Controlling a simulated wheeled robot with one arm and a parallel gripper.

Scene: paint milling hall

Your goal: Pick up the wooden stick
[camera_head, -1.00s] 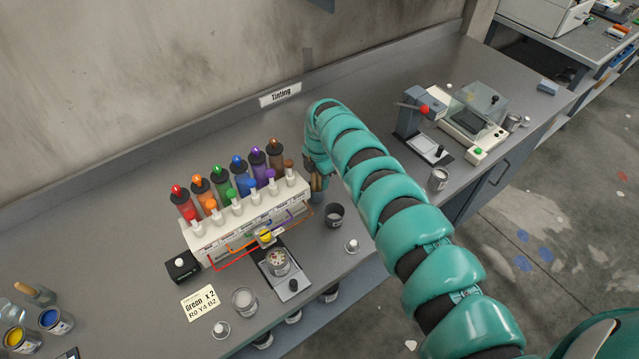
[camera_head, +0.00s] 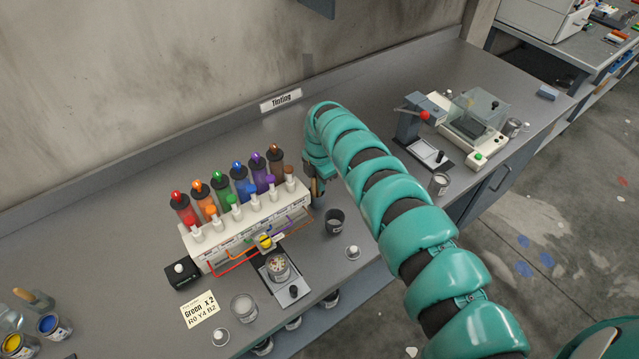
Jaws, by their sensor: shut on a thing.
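My gripper (camera_head: 316,193) points down at the right end of the tinting rack, with its wrist and forearm partly covering it. It is shut on a small tan piece (camera_head: 313,187), which looks like the wooden stick. Only a short bit of it shows, so its full length and lower end are hard to make out. An empty dark cup (camera_head: 335,222) stands on the bench just right of and below my gripper, apart from it.
The tinting rack (camera_head: 245,222) with several coloured bottles stands left of my gripper. A can on a scale (camera_head: 278,268) is in front of it. A glass jar (camera_head: 243,308) and paint cans (camera_head: 50,326) stand further left. A lever device (camera_head: 425,130) is at the right.

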